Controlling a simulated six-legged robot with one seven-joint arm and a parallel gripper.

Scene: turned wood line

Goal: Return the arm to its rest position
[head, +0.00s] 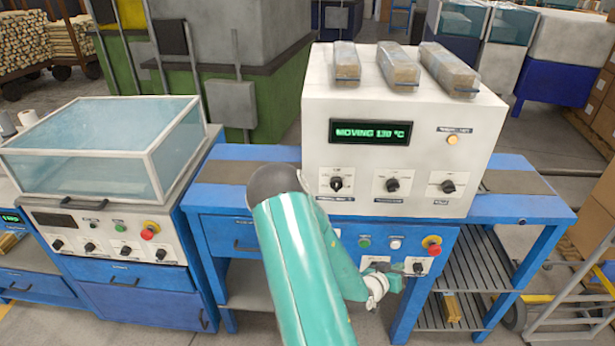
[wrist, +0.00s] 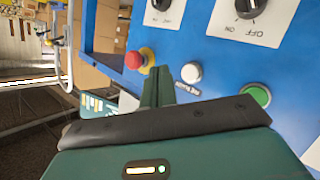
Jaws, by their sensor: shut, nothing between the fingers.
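My teal arm reaches across the front of the blue-framed machine in the head view. My gripper (head: 408,268) is in front of the lower blue control panel, close to the black selector knob on its white plate (head: 418,266). In the wrist view my gripper (wrist: 158,82) shows its fingers together, with nothing held. There, a red mushroom button (wrist: 134,60), a white button (wrist: 191,73) and a green button (wrist: 257,95) lie beyond the fingers. I cannot tell whether the fingertips touch the panel.
The white control box (head: 400,145) reads "MOVING 130 °C" and carries three wrapped blocks (head: 397,65) on top. A glass-covered machine (head: 110,150) stands at left. A slatted shelf (head: 470,285) is at lower right, with a hand truck (head: 570,310) beside it.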

